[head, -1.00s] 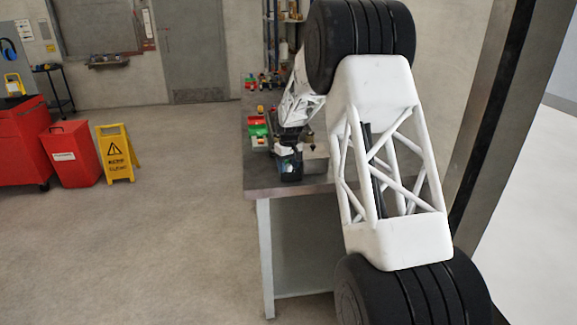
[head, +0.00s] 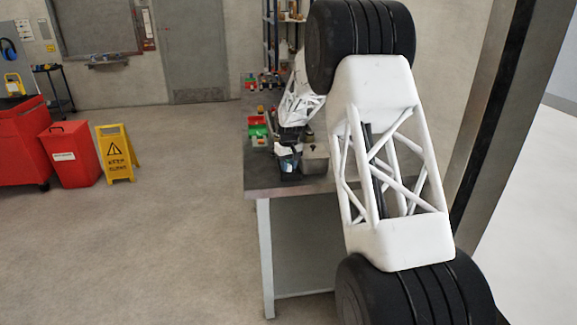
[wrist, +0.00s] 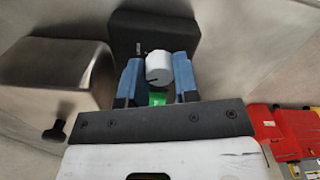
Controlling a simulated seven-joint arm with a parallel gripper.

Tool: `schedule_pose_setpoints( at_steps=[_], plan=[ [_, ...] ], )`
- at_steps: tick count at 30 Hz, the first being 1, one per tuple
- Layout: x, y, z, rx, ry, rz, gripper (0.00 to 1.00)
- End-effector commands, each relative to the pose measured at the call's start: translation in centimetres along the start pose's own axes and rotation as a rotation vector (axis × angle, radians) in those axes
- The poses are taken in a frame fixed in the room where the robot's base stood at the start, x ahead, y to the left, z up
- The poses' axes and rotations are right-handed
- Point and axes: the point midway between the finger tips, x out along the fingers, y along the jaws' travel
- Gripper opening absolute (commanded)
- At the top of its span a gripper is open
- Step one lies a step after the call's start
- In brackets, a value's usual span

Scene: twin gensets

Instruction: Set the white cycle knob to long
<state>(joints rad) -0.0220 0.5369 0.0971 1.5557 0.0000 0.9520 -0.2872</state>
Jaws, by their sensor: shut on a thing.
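The white cycle knob (wrist: 159,67) is a short round knob with a dark line on its lower edge, on the face of a dark box (wrist: 126,31). My gripper (wrist: 158,76) has its two blue fingers on the left and right of the knob, shut on it. A green patch (wrist: 158,97) shows between the fingers below the knob. In the head view my gripper (head: 287,161) is small, at the near end of the bench top. The knob's setting marks cannot be read.
A beige rounded housing (wrist: 55,78) with a black knob (wrist: 55,132) stands left of the dark box. Red and yellow items (wrist: 285,130) lie at the right. The workbench (head: 262,181) has green and red bins (head: 257,130) behind my gripper.

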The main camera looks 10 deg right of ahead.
Motion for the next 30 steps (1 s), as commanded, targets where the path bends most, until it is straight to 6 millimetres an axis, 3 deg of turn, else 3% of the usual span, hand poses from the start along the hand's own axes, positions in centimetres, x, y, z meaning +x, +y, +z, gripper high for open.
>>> schedule_pose_setpoints(
  at_steps=[30],
  plan=[
    [-0.03,0.03,-0.03,0.837,0.001,0.000,0.05]
  ],
)
